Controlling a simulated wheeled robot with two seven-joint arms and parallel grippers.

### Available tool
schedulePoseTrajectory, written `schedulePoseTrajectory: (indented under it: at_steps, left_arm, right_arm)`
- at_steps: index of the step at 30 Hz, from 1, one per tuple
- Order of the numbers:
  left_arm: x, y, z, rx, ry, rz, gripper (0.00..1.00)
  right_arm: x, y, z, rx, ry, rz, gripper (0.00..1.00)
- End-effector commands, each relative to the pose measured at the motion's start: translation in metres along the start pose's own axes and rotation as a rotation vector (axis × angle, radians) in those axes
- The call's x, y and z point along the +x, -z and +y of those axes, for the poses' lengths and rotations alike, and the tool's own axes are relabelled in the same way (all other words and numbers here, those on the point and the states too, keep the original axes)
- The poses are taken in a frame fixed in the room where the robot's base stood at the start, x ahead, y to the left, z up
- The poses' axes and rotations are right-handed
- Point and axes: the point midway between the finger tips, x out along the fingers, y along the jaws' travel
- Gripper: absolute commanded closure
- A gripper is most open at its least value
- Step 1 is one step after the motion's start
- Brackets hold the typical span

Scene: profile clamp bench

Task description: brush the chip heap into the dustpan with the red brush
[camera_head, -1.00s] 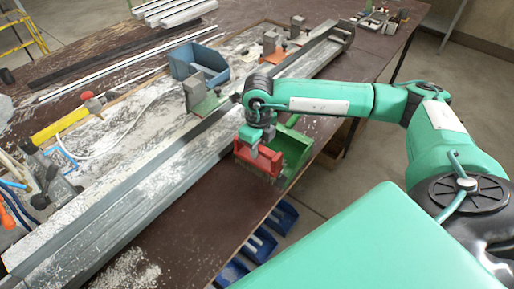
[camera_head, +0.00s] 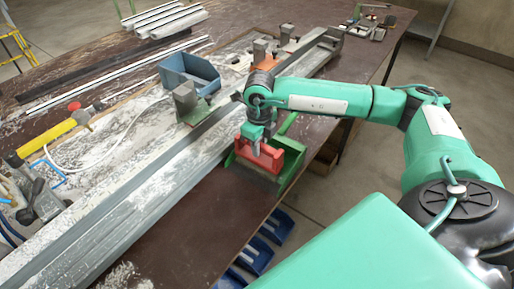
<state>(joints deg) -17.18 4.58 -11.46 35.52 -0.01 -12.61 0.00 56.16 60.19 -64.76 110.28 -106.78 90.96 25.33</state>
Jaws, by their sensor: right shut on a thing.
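My right gripper (camera_head: 257,143) is shut on the red brush (camera_head: 260,159), gripping it from above. The brush is over the mouth of the green dustpan (camera_head: 291,171), and its bristles are mostly hidden by its body and the pan. The dustpan lies at the right edge of the brown table, beside the long grey profile. No distinct chip heap shows by the brush; I cannot tell whether chips lie in the pan. Pale chips (camera_head: 121,277) are scattered on the table at the bottom left. My left gripper is out of view.
The long grey profile (camera_head: 150,203) runs diagonally beside the brush, with clamps (camera_head: 187,103) along it. A blue bin (camera_head: 188,73) stands behind. Blue bins (camera_head: 255,255) sit below the table edge. Brown tabletop (camera_head: 195,232) is bare in front of the pan.

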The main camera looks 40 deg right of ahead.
Motion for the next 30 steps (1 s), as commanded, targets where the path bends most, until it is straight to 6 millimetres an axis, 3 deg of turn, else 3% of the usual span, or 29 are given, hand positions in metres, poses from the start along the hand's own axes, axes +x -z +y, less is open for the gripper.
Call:
schedulePoseTrajectory:
  at_steps: [8,21,30]
  left_arm:
    - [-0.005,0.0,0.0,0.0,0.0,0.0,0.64]
    - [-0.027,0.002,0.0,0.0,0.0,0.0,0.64]
    - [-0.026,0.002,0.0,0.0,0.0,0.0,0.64]
  right_arm:
    - [-0.01,0.0,0.0,-0.001,0.0,-0.002,1.0]
    - [-0.06,-0.001,0.0,0.0,0.0,-0.002,1.0]
    - [-0.061,0.0,0.0,0.0,0.0,-0.001,1.0]
